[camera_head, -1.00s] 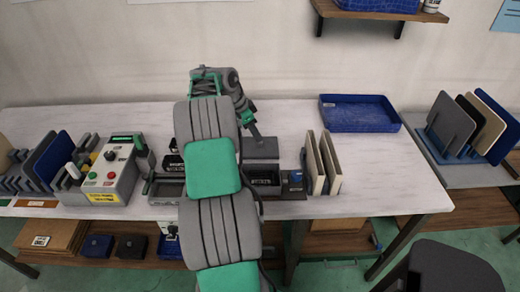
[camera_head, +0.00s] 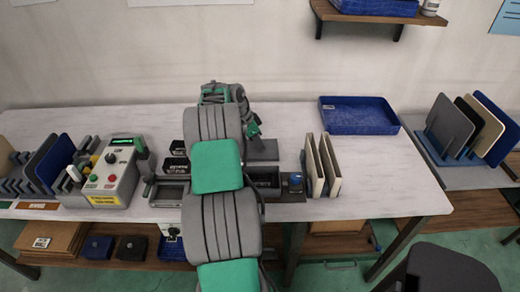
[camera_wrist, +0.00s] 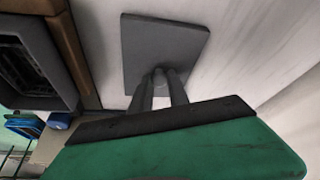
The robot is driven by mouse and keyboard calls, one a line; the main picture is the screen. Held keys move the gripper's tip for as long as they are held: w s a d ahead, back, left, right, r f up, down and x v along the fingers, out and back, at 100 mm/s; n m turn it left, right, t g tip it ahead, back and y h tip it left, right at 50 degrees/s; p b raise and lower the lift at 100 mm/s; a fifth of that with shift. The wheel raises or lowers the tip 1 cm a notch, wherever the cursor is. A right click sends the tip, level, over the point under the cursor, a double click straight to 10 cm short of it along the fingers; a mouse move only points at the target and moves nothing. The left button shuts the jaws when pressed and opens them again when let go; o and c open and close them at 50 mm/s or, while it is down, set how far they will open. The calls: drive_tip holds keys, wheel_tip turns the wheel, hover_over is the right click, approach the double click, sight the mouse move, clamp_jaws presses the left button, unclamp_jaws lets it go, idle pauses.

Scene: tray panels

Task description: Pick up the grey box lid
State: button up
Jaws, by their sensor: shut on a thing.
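The grey box lid (camera_head: 264,152) is a flat grey plate behind the dark fixture, right of my arm in the head view. In the wrist view the lid (camera_wrist: 150,50) is a square plate with a small knob near its edge. My gripper (camera_wrist: 160,80) has its two fingers closed at that knob. In the head view my gripper (camera_head: 254,134) is at the lid, partly hidden by my arm. I cannot tell whether the lid touches the table.
A dark fixture with open compartments (camera_head: 265,190) stands in front of the lid, partly hidden by my arm. Upright boards (camera_head: 331,165) stand to its right. A blue tray (camera_head: 358,117) lies at the back right. A control box (camera_head: 108,180) stands at the left.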

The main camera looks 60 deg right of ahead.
clamp_jaws()
